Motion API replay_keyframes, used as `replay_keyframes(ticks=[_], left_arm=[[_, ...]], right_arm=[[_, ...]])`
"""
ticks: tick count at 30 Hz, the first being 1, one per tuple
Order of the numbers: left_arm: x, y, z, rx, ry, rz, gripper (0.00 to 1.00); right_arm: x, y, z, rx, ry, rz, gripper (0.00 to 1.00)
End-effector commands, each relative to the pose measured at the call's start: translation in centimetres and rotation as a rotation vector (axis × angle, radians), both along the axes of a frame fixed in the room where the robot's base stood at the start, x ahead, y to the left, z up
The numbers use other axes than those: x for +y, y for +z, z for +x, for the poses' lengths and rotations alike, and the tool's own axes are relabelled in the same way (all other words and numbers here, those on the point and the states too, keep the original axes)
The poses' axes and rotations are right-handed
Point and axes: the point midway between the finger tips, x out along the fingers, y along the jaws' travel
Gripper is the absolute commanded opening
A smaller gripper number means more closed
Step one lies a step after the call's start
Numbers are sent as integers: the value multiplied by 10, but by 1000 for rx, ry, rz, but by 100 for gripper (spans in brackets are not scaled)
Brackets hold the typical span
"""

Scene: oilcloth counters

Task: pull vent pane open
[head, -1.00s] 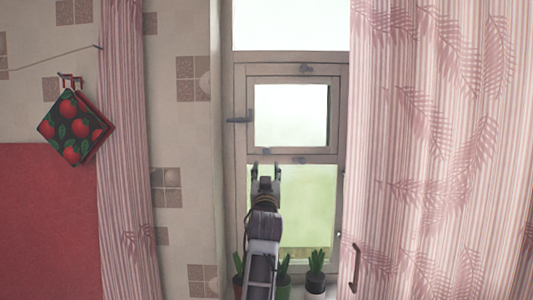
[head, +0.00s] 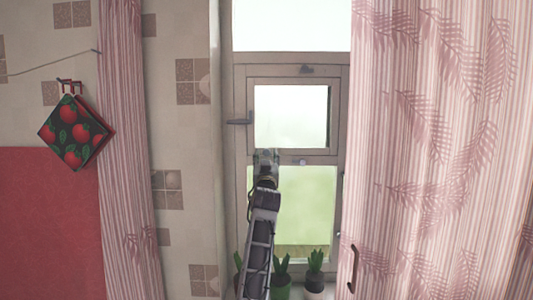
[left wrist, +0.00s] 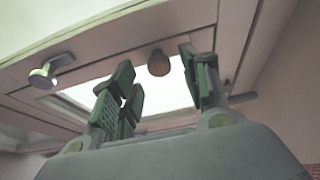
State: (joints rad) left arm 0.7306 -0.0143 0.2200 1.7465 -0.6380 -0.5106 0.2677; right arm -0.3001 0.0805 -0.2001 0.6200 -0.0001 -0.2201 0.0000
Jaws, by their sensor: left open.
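The vent pane (head: 291,115) is a small framed window in the middle of the larger window frame, and it looks shut. A dark lever handle (head: 240,121) sticks out at its left side. My left gripper (head: 266,157) is raised at the pane's lower left edge and hides part of the frame there. In the left wrist view my left gripper (left wrist: 157,68) is open and empty. A round brown knob (left wrist: 158,63) shows between its fingers, apparently beyond the tips; contact cannot be told. My right gripper is not in view.
A small metal catch (head: 299,161) sits below the pane, and it seems to show in the left wrist view (left wrist: 45,75). Pink curtains hang left (head: 125,150) and right (head: 430,140). Potted plants (head: 315,275) stand below. Patterned potholders (head: 73,132) hang at far left.

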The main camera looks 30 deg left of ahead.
Motion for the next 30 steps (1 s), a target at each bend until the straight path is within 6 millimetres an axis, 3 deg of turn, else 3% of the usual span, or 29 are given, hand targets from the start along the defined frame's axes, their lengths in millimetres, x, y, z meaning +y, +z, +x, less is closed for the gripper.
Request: replay_keyframes(ticks=[9, 22, 30], left_arm=[[11, 9, 18, 0, 0, 1, 46], [12, 10, 20, 0, 0, 1, 46], [12, 10, 20, 0, 0, 1, 12]], right_arm=[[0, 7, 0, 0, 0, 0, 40], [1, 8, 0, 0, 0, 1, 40], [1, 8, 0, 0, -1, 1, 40]])
